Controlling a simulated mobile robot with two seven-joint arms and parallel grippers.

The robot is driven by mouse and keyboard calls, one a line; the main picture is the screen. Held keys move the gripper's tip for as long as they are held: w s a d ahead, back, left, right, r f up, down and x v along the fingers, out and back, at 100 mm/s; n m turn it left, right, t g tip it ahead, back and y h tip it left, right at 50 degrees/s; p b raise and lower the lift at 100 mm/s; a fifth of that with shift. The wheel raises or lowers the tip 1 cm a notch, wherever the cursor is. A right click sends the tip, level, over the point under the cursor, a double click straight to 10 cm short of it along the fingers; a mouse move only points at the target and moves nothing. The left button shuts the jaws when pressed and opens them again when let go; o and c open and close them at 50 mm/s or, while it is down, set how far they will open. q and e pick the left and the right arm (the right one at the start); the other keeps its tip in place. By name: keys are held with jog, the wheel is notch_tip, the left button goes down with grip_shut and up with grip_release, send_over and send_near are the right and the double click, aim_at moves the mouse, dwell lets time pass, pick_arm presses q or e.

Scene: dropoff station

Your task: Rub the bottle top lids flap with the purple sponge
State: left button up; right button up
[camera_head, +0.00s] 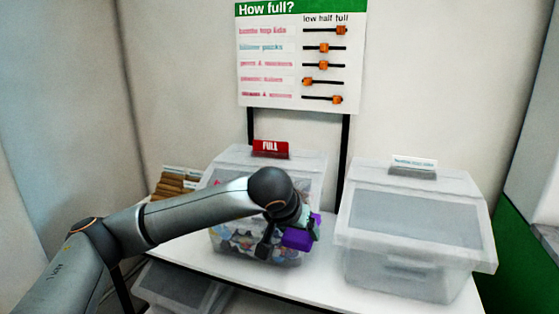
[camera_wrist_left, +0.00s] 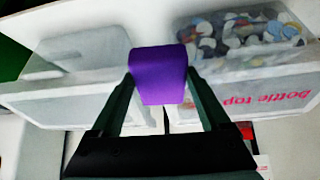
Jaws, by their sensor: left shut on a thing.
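The purple sponge (camera_head: 297,239) is held in my left gripper (camera_head: 290,232), in front of the left clear bin (camera_head: 240,157). In the left wrist view the sponge (camera_wrist_left: 158,72) sits between the two fingers of the gripper (camera_wrist_left: 160,90). The left bin holds many coloured bottle tops (camera_wrist_left: 245,38). Its flap carries pink lettering reading "bottle top" (camera_wrist_left: 265,97), upside down in the wrist view. My arm hides much of the flap in the head view. I cannot tell whether the sponge touches it. My right gripper is not in view.
A red "FULL" sign (camera_head: 271,149) stands on the left bin. An apparently empty clear bin (camera_head: 410,215) with a small white label (camera_head: 414,164) stands to the right. A "How full?" board (camera_head: 298,55) hangs behind. The white table (camera_head: 322,288) has a narrow clear front strip.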

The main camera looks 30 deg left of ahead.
pick_arm(q)
jog(key=w+a+r+n+t+y+p, duration=0.1)
jog(key=w+a+r+y+p, duration=0.1)
jog(key=w+a+r+p, duration=0.45)
jog(key=a+f+b, duration=0.1)
jog(key=b, duration=0.2)
jog(key=a+b, duration=0.2)
jog(key=b, duration=0.1)
jog(key=shift+f, duration=0.4)
jog(key=shift+w+a+f+b, duration=0.15)
jog(key=shift+w+f+b, duration=0.05)
jog(key=shift+f+b, duration=0.25)
jog(key=shift+w+f, duration=0.1)
jog(key=shift+f, duration=0.05)
jog(key=shift+w+f, duration=0.1)
jog(key=shift+f, duration=0.1)
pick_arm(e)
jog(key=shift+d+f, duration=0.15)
pick_arm(q)
jog(key=shift+w+a+f, duration=0.1)
jog(key=shift+f, duration=0.25)
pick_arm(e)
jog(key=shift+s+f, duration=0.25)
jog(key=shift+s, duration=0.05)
pick_arm(q)
jog(key=shift+w+f+b, duration=0.2)
jog(key=shift+f+b, duration=0.2)
jog(key=shift+f, duration=0.05)
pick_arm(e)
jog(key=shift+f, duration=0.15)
